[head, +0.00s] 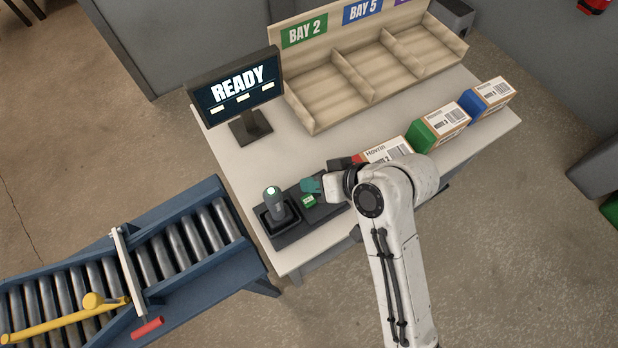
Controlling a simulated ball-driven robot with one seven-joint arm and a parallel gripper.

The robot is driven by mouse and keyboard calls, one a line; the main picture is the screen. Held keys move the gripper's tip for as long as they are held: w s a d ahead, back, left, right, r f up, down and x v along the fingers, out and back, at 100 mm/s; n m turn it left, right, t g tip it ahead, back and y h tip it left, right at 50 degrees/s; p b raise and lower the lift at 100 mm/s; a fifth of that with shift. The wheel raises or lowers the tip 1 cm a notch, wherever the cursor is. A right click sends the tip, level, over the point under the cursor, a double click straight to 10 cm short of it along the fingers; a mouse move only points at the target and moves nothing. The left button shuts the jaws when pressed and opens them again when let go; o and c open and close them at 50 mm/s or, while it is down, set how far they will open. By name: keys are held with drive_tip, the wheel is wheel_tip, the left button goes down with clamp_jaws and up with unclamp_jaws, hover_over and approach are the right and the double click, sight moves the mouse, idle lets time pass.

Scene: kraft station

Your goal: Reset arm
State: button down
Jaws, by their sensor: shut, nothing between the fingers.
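My gripper (312,186) is at the end of my white arm, which reaches up from the bottom right over the front of the table (200,118). Its teal tip points left, above a dark mat (325,211) next to the scanner (275,203) in its black holder. The gripper is shut with nothing in it. My arm hides part of the mat and the lower part of a red-ended box (385,150). A small green item (309,201) shows just below the gripper tip; I cannot tell whether they touch.
A green-ended box (437,127) and a blue-ended box (486,98) stand on the right. A wooden bay rack (318,97) stands at the back, and a monitor (238,88) reading READY at the left. A roller conveyor (165,262) with a yellow lever is at lower left.

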drive_tip(key=s+d+f+m+h+b, duration=0.1)
drive_tip(key=s+d+f+m+h, duration=0.1)
drive_tip(key=s+d, duration=0.4)
drive_tip(key=s+d+f+m+g+h+b, duration=0.1)
drive_tip(key=s+d+f+h, duration=0.3)
drive_tip(key=d, duration=0.8)
drive_tip(key=s+d+f+m+g+h+b, duration=0.1)
drive_tip(key=s+d+f+m+h+b, duration=0.1)
drive_tip(key=s+d+f, duration=0.4)
drive_tip(key=s+d+b, duration=0.1)
drive_tip(key=s+d, duration=0.3)
drive_tip(key=shift+m+h, duration=0.4)
